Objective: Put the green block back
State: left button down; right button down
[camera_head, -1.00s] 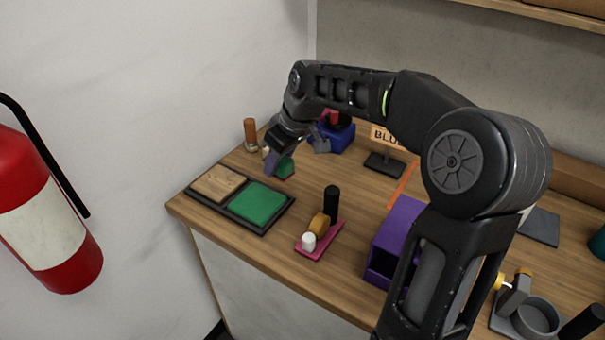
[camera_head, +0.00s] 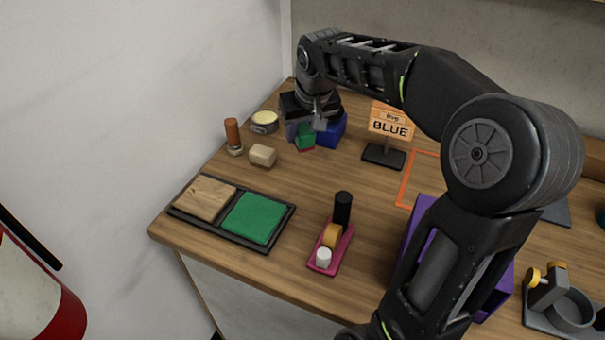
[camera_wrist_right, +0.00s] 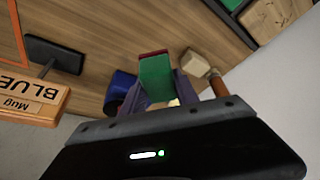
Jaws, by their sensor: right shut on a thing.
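The green block (camera_head: 305,139) is between the fingers of my right gripper (camera_head: 305,130), at the back left of the table. The gripper is shut on it and points down. In the right wrist view the green block (camera_wrist_right: 156,76) shows between the fingers, with a red edge at its far end. Whether that red edge touches the table I cannot tell. My left gripper is not in view.
A cream block (camera_head: 262,155), a round tin (camera_head: 265,122) and a brown-handled tool (camera_head: 233,136) stand to the left. A tray with a green pad (camera_head: 254,218), a pink holder (camera_head: 331,252), a BLUE sign (camera_head: 390,125) and a purple box (camera_head: 421,211) surround open table.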

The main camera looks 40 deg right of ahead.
jog(key=shift+f, duration=0.15)
send_over(300, 171)
jog(key=s, duration=0.1)
jog(key=f, duration=0.6)
jog(key=shift+s+a, duration=0.15)
jog(key=shift+a, duration=0.05)
jog(key=shift+f, duration=0.1)
jog(key=shift+f+p, duration=0.35)
jog(key=shift+f, duration=1.45)
jog(key=shift+f, duration=0.15)
jog(key=c, duration=0.9)
grip_release()
